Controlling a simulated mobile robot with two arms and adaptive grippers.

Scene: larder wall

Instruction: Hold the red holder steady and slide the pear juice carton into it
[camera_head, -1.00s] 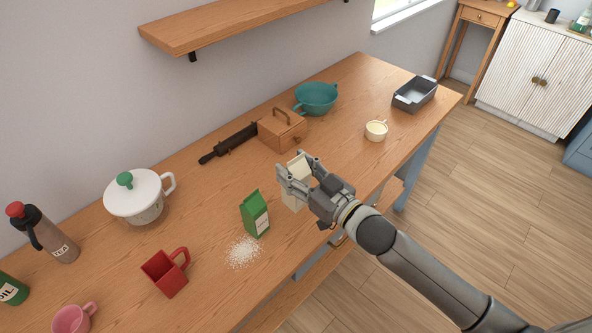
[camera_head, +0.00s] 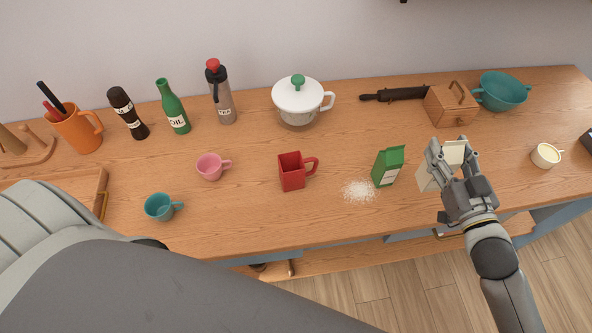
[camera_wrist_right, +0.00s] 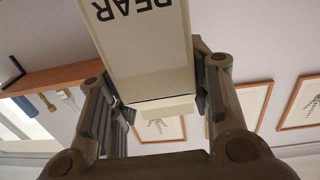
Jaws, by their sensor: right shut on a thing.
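The red holder (camera_head: 291,172) is a square, open-topped cup with a handle on its right side. It stands upright on the counter, left of the green carton. The cream pear juice carton (camera_head: 427,179) is at the right, and its "PEAR" lettering shows upside down in the right wrist view (camera_wrist_right: 145,55). My right gripper (camera_head: 452,158) is shut on the carton, with a finger on each side. I cannot tell whether the carton touches the counter. My left arm fills the lower left, but its gripper is out of sight. Nothing grips the holder.
A green carton (camera_head: 387,166) and spilled white grains (camera_head: 359,190) lie between the holder and my right gripper. A white lidded pot (camera_head: 297,99) stands behind the holder. A pink cup (camera_head: 210,166) and teal cup (camera_head: 159,207) stand to its left. A wooden box (camera_head: 451,105) stands behind the gripper.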

